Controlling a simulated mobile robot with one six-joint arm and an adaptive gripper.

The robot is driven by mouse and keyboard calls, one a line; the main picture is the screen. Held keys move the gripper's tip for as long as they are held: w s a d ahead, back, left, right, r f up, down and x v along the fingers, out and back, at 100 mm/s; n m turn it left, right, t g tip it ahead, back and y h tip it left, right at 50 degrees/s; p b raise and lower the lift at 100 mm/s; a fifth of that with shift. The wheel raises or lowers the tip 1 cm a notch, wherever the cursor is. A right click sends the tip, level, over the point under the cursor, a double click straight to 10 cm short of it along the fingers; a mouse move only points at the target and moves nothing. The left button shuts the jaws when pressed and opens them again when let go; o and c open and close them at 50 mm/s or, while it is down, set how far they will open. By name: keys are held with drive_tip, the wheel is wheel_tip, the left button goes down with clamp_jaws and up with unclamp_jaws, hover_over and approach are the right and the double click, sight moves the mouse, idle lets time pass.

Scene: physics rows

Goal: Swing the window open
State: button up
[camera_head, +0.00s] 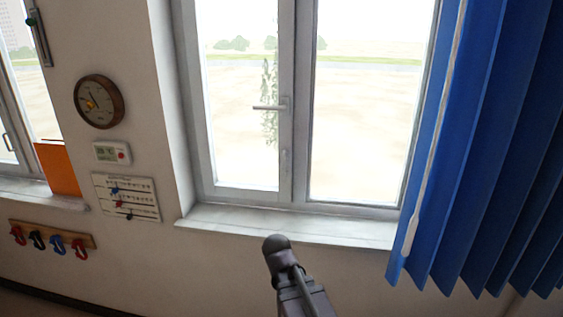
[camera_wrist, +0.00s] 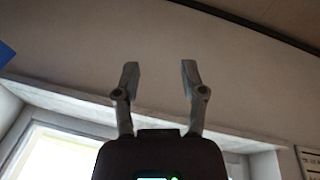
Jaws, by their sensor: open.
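The window (camera_head: 296,110) has two panes in a pale grey frame, and its sashes look closed. The left sash (camera_head: 237,190) carries a lever handle (camera_head: 270,106), which lies horizontal and points left from the middle upright. My gripper (camera_wrist: 160,76) is open and empty in the wrist view, with its two fingers apart against bare wall. The window (camera_wrist: 50,150) shows at the lower left of that view, apart from the fingers. In the head view only my dark arm shows, below the sill; the fingers cannot be made out there.
A white sill (camera_head: 300,225) runs below the window. Blue vertical blinds (camera_head: 490,150) with a pale wand (camera_head: 437,130) hang at the right. A clock (camera_head: 99,101), thermostat (camera_head: 112,152), chart (camera_head: 127,197) and hook rack (camera_head: 50,234) are on the left wall. An orange folder (camera_head: 57,168) stands at far left.

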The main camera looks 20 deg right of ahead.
drive_tip(key=w+d+r+m+t+h, duration=0.2)
drive_tip(key=w+d+r+m+h, duration=0.15)
drive_tip(key=w, duration=0.45)
drive_tip(key=m+t+h, duration=0.2)
drive_tip(key=t+h, duration=0.3)
drive_tip(key=t, duration=0.6)
approach(283, 166)
drive_tip(key=v, duration=0.3)
drive_tip(key=shift+a, duration=0.15)
drive_tip(key=shift+w, duration=0.1)
drive_tip(key=shift+x, duration=6.85)
clamp_jaws()
